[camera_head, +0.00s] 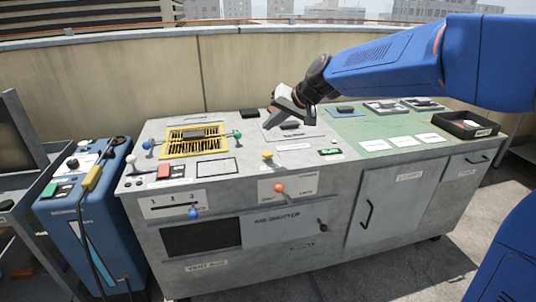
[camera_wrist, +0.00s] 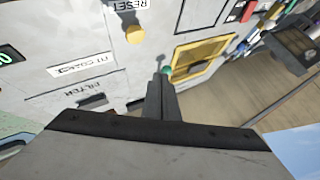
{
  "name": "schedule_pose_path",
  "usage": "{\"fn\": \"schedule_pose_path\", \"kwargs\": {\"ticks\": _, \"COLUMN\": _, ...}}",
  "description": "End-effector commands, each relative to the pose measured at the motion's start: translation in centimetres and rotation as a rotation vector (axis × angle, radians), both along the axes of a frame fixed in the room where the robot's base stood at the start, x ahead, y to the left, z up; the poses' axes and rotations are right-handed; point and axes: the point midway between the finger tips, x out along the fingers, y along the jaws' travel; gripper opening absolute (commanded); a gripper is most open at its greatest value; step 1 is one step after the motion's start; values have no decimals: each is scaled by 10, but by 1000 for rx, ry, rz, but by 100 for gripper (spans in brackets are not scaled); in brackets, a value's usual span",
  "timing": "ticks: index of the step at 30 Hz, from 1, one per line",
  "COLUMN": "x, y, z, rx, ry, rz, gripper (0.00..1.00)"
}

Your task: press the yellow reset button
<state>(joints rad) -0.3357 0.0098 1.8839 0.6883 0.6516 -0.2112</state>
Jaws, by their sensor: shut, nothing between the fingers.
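The yellow reset button (camera_head: 267,155) is a small round knob near the front edge of the grey console top. In the wrist view the yellow button (camera_wrist: 135,34) stands beside a label reading RESET. My gripper (camera_head: 270,112) is above the console, farther back than the button and apart from it. In the wrist view my gripper (camera_wrist: 161,72) has its fingers together and empty, with the button up and to the left of the fingertips. The button is not covered in either view.
A yellow grille (camera_head: 195,148) with green and blue ball-ended levers lies left of the button. An orange knob (camera_head: 279,188) is on the front panel below. A black tray (camera_head: 466,124) is at the right end.

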Motion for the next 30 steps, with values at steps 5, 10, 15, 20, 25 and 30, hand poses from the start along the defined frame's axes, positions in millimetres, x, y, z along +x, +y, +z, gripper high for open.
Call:
{"fn": "schedule_pose_path", "kwargs": {"ticks": 5, "x": 0, "y": 0, "z": -22, "rx": -1, "ry": 2, "rz": 0, "gripper": 0}}
{"fn": "schedule_pose_path", "kwargs": {"ticks": 10, "x": 0, "y": 0, "z": -43, "rx": 0, "ry": 3, "rz": -1, "gripper": 0}}
{"fn": "schedule_pose_path", "kwargs": {"ticks": 15, "x": 0, "y": 0, "z": -59, "rx": 0, "ry": 2, "rz": 0, "gripper": 0}}
{"fn": "schedule_pose_path", "kwargs": {"ticks": 20, "x": 0, "y": 0, "z": -68, "rx": 0, "ry": 1, "rz": 1, "gripper": 0}}
{"fn": "schedule_pose_path", "kwargs": {"ticks": 25, "x": 0, "y": 0, "z": -71, "rx": 0, "ry": 1, "rz": 1, "gripper": 0}}
{"fn": "schedule_pose_path", "kwargs": {"ticks": 30, "x": 0, "y": 0, "z": -71, "rx": 0, "ry": 1, "rz": 1, "gripper": 0}}
